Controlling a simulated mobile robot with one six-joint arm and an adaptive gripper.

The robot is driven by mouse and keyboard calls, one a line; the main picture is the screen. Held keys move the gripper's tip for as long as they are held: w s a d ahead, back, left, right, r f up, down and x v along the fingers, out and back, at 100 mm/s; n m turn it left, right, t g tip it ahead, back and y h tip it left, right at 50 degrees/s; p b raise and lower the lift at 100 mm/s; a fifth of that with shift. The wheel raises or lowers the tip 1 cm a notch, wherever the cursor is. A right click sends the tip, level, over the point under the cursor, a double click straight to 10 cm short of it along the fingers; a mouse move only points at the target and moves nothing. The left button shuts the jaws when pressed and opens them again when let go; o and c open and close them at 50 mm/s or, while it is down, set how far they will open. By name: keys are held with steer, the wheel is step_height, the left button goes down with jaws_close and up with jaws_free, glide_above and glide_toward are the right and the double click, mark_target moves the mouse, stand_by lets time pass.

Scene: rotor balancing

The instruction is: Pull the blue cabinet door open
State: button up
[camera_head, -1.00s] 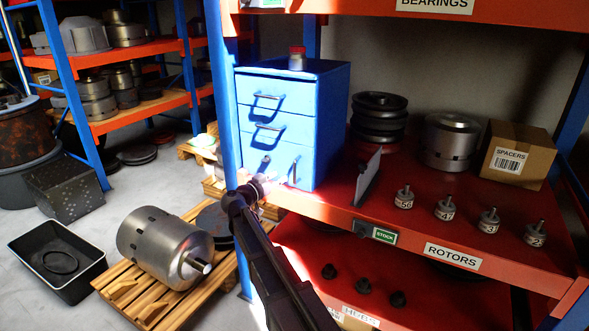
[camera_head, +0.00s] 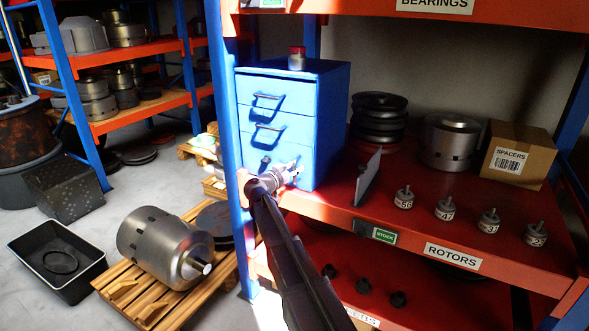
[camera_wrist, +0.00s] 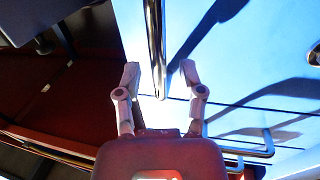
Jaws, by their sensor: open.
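The blue cabinet (camera_head: 327,120) stands on the red shelf, with two drawers above a lower door (camera_head: 285,152). The door looks shut. My gripper (camera_head: 290,171) is in front of the door's lower part and hides some of it. In the wrist view my gripper (camera_wrist: 160,78) is open, with one finger on each side of a metal bar handle (camera_wrist: 155,45). A gap shows between the handle and each finger, so it is not gripped. How deep the handle sits between the fingers is hard to tell.
A red-capped jar (camera_head: 297,59) stands on the cabinet. A thin grey plate (camera_head: 368,177) stands upright to its right, and several small rotors (camera_head: 445,208) line the shelf. A blue post (camera_head: 226,110) rises close on the left. A drawer handle (camera_wrist: 245,152) is near the right finger.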

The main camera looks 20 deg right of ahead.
jaws_close()
steer(key=shift+s, duration=0.2)
